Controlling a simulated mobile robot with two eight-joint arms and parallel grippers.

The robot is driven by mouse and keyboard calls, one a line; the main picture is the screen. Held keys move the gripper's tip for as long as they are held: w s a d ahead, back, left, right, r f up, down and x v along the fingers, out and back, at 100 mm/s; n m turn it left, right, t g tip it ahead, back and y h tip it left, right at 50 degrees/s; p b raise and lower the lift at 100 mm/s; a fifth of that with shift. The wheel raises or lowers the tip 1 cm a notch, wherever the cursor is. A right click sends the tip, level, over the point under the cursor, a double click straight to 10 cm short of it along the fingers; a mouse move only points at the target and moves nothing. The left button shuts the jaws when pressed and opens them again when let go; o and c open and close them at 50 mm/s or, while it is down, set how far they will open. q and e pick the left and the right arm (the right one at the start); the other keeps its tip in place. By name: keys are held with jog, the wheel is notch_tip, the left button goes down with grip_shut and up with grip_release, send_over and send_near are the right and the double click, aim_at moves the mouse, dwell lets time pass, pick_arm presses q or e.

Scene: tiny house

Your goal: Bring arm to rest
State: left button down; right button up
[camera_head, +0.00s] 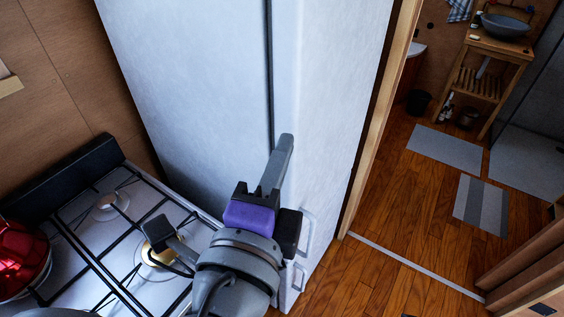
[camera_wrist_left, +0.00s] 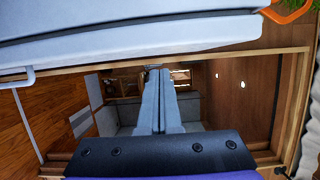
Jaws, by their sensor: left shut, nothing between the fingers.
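My left gripper (camera_head: 285,142) is in the middle of the head view, with a purple band at its base and its grey fingers pointing up in the picture. The fingers are shut together and hold nothing. They show in front of the white fridge (camera_head: 190,70); I cannot tell how much room lies between them. In the left wrist view the closed fingers (camera_wrist_left: 160,75) point toward a doorway, with the white fridge body (camera_wrist_left: 150,45) along the top. My right gripper is in neither view.
A gas stove (camera_head: 125,190) with a red pot (camera_head: 20,258) lies at the left, close to my arm. Wooden floor (camera_head: 400,215) is open at the right, through a doorway. Beyond it are floor mats (camera_head: 445,148), a dark bin (camera_head: 418,102) and a wooden washstand (camera_head: 500,45).

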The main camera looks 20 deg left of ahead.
pick_arm(q)
jog(key=shift+s, duration=0.15)
jog(key=a+f+n+g+p, duration=0.2)
jog(key=f+n, duration=0.4)
jog(key=f, duration=0.4)
jog(key=s+a+f+n+g+p, duration=0.1)
jog(key=a+f+n+g+p, duration=0.2)
jog(key=f+n+g, duration=0.3)
jog(key=a+f+n+g+p, duration=0.3)
jog(key=f+n, duration=0.3)
jog(key=f, duration=1)
jog(key=shift+s+a+g, duration=0.2)
jog(key=shift+a+g, duration=0.6)
